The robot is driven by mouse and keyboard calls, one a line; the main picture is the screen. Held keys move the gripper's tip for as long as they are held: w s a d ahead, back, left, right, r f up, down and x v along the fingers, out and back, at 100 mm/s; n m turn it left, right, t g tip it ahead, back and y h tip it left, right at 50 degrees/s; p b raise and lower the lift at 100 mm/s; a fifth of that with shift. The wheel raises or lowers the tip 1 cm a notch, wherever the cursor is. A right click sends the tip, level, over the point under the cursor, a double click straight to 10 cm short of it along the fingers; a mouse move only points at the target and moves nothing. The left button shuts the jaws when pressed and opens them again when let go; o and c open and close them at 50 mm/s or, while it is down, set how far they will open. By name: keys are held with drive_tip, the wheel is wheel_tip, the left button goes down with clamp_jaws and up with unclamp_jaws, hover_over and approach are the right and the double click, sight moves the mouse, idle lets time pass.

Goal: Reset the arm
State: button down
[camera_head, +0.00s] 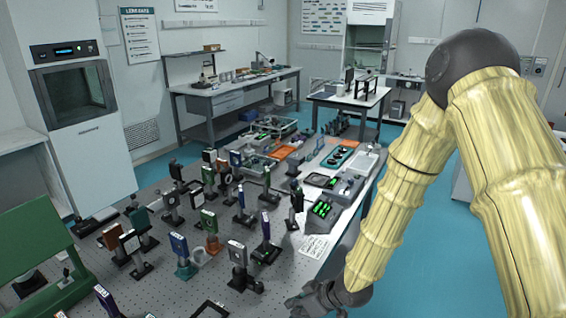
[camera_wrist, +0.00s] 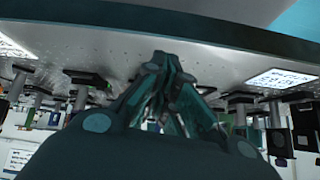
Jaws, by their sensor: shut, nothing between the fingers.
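My arm comes in from the right side of the head view and reaches down to the lower middle. My gripper (camera_head: 312,300) is at the near right edge of the optical table (camera_head: 160,290), partly cut off by the bottom of the picture. In the wrist view my gripper (camera_wrist: 165,62) shows with its fingers together and nothing between them. The table's surface and edge appear upside down behind it there. I cannot tell the exact gap between the fingers and the table.
Several optical mounts on posts, such as a blue one (camera_head: 181,250) and a purple one (camera_head: 266,230), crowd the table left of my gripper. A paper sheet (camera_head: 315,246) and a box with green displays (camera_head: 322,212) lie beyond it. Blue floor (camera_head: 425,240) is open to the right.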

drive_tip(key=s+d+f+m+g+h+b, duration=0.1)
drive_tip(key=s+d+f+m+h, duration=0.15)
drive_tip(key=s+d+f, duration=0.4)
drive_tip(key=s+d+f+m+g+h+b, duration=0.1)
drive_tip(key=s+d+f+m+b, duration=0.2)
drive_tip(key=s+f, duration=0.7)
drive_tip(key=s+d+f+m+g+h, duration=0.1)
drive_tip(key=s+d+f+m, duration=0.1)
drive_tip(key=s, duration=0.6)
drive_tip(key=s+d+f+m+g+h, duration=0.1)
drive_tip(key=s+d+f+m+h, duration=0.1)
drive_tip(key=s+d+f, duration=0.3)
drive_tip(key=s+d+m, duration=0.1)
drive_tip(key=s+d, duration=0.1)
drive_tip(key=s, duration=0.1)
drive_tip(key=shift+s+d+f, duration=0.15)
drive_tip(key=shift+s+d, duration=0.1)
drive_tip(key=shift+d, duration=0.05)
